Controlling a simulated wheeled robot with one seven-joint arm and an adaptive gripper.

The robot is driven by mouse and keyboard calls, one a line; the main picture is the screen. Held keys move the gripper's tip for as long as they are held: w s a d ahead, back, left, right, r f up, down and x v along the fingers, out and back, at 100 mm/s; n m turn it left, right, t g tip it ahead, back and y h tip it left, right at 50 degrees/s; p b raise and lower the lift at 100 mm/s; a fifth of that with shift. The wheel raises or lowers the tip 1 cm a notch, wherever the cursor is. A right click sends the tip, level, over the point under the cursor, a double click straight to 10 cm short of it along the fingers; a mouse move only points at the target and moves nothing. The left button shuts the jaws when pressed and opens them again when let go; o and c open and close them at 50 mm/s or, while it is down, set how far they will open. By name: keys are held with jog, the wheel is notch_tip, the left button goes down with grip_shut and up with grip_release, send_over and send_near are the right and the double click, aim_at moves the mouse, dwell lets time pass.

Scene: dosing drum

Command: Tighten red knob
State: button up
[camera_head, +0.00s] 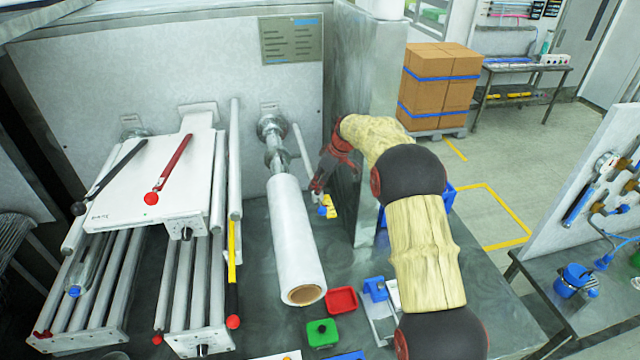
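Several red parts are in view, and I cannot tell which one is the red knob. A red lever with a red ball end (151,198) lies across the white plate of the machine at left. Another red ball (233,322) ends a black and yellow rod below it. My gripper (317,187) is dark red and black, at the right of the white roll and pointing down. It is well apart from both red balls. Just below its fingertips is a small yellow and blue part (328,207); I cannot tell whether they touch. The finger gap is too small to see.
A long white roll (295,240) stands tilted between the machine and my gripper. A red tray (341,300), a green block (322,333) and a blue part (375,288) are near the table's front. A metal post (366,80) rises close behind my arm.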

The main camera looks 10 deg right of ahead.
jog(key=c, duration=0.6)
grip_shut()
jog(key=shift+b, duration=0.35)
jog(key=m+h+b, duration=0.1)
jog(key=m+b, duration=0.1)
jog(key=m, duration=0.1)
jog(key=shift+s+a+t, duration=0.1)
jog(key=shift+a+t, duration=0.05)
jog(key=shift+t, duration=0.25)
jog(key=m+b, duration=0.1)
jog(key=m, duration=0.1)
jog(key=m+h+b, duration=0.1)
jog(key=m, duration=0.1)
jog(key=shift+a+t+h, duration=0.2)
jog(key=shift+t+h, duration=0.1)
jog(key=m+h+b, duration=0.1)
jog(key=m, duration=0.2)
jog(key=m+h+b, duration=0.1)
jog(key=m, duration=0.2)
jog(key=shift+a, duration=0.2)
jog(key=m+h, duration=0.1)
jog(key=m, duration=0.1)
jog(key=m+g+b, duration=0.1)
jog(key=m, duration=0.1)
jog(key=shift+a+r+m+h, duration=0.1)
jog(key=shift+a+m+h, duration=0.05)
jog(key=shift+m+h, duration=0.25)
